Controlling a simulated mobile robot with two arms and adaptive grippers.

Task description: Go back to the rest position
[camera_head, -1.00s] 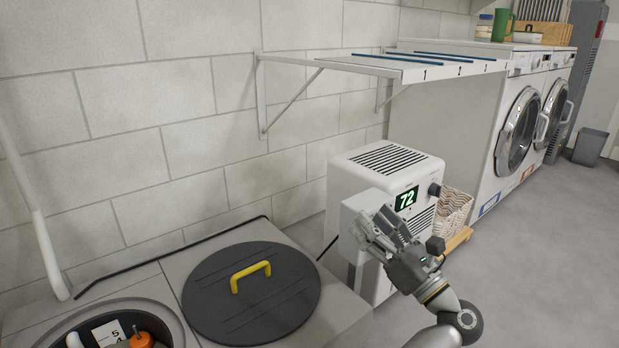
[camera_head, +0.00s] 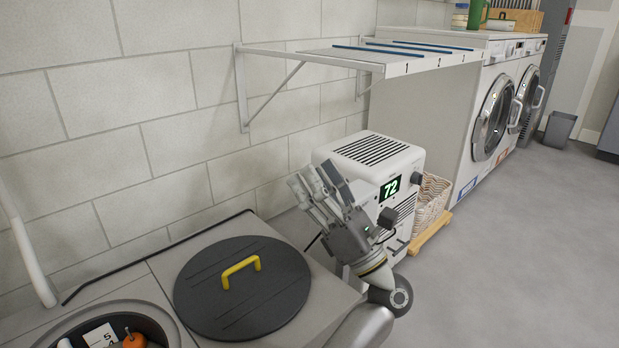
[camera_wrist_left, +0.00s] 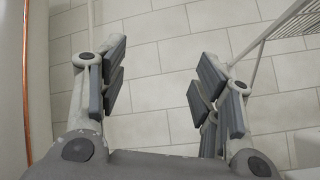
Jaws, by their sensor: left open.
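My left gripper (camera_head: 318,190) is open and empty in the head view. It is raised in front of the white dehumidifier (camera_head: 383,152), whose green display reads 72, and hides part of its front left side. In the left wrist view the two fingers of the left gripper (camera_wrist_left: 155,85) stand wide apart with only the block wall behind them. My right gripper is not in view.
A dark round lid (camera_head: 215,305) with a yellow handle lies on the grey counter at the left, beside a round opening (camera_head: 165,335) with things in it. A wall rack (camera_head: 400,66) hangs above. Washers (camera_head: 492,115) and a woven basket (camera_head: 428,203) stand right. The floor at right is clear.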

